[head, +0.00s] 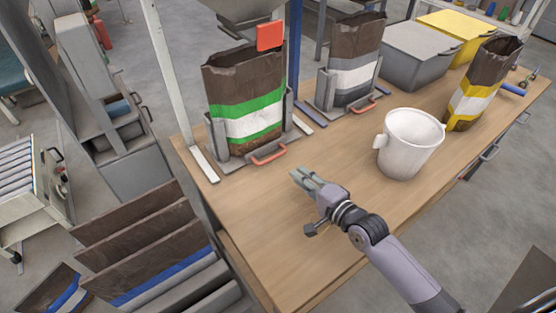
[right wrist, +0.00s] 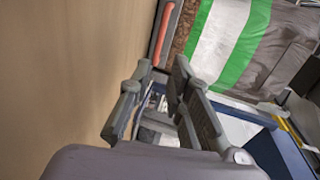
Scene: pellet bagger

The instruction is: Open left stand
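The left stand (head: 220,141) is a grey metal holder on the wooden table, with a brown bag (head: 246,92) banded green and white standing upright in it. A red handle (head: 268,154) is at the stand's front; it also shows at the top of the right wrist view (right wrist: 163,32). My right gripper (head: 299,177) is above the table, in front and to the right of this handle, apart from it. In the right wrist view its fingers (right wrist: 160,75) are apart with nothing between them. My left gripper is not in view.
A second stand (head: 323,97) with a grey-banded bag (head: 352,66) is to the right. A white bucket (head: 409,143) stands right of my gripper. A yellow-banded bag (head: 478,92) and grey bin (head: 417,58) are farther right. The table front (head: 262,215) is clear.

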